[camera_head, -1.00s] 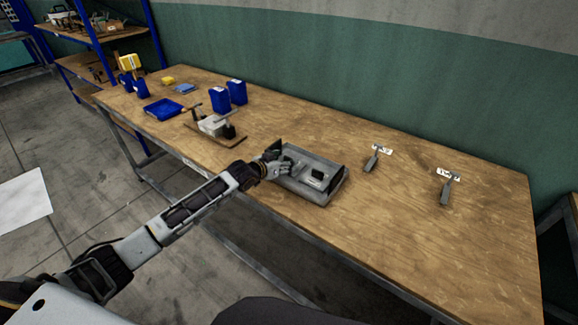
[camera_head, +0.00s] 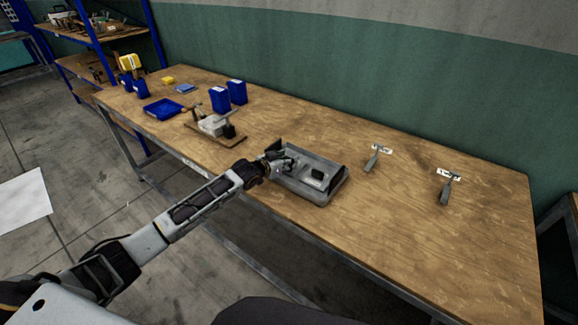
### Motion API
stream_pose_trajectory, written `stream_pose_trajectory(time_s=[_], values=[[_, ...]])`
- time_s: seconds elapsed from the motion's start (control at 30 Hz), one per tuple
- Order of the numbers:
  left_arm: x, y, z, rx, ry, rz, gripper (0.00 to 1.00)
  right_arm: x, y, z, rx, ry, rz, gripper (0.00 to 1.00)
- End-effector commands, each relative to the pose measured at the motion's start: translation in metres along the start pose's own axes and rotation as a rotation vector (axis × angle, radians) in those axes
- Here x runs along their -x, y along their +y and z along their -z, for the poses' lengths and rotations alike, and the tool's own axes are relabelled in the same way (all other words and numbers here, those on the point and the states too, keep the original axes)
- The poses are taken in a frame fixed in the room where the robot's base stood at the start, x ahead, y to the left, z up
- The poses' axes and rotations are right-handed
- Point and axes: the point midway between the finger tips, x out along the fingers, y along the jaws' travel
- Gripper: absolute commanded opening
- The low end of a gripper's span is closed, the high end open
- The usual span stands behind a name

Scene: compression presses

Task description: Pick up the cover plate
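A grey tray (camera_head: 322,201) lies on the wooden table in front of me. In it are a small dark block (camera_head: 318,175) in the middle and a dark, upright plate-like piece (camera_head: 337,177) at its right end. I cannot tell for sure which piece is the cover plate. My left gripper (camera_head: 285,161) is at the left end of the tray, by another dark piece (camera_head: 274,146) there. Its fingers are small and dark, and I cannot tell whether they are open or hold anything. My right gripper is not in view.
A press-like device on a wooden board (camera_head: 222,138) stands left of the tray. Blue bins (camera_head: 237,92), a blue tray (camera_head: 165,109) and yellow items are farther left. Two grey handled tools (camera_head: 372,162) (camera_head: 446,190) lie on the right. The right front of the table is clear.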

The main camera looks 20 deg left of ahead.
Motion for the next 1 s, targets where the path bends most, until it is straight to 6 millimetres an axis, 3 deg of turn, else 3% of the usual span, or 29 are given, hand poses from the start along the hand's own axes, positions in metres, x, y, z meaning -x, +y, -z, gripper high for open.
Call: stream_pose_trajectory(time_s=[0.03, 0.27, 0.67, 1.0], values=[[0.0, 0.0, 0.0, 0.0, 0.0, 0.0, 0.36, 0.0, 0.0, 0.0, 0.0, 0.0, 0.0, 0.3], [0.0, 0.0, 0.0, 0.0, 0.0, 0.0, 0.07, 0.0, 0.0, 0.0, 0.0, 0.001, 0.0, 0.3], [0.002, 0.0, 0.008, -0.001, 0.004, 0.0, 0.07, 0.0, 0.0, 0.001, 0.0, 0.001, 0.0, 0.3], [0.017, 0.0, 0.044, -0.002, 0.006, 0.0, 0.07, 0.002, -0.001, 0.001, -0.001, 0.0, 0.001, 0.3]])
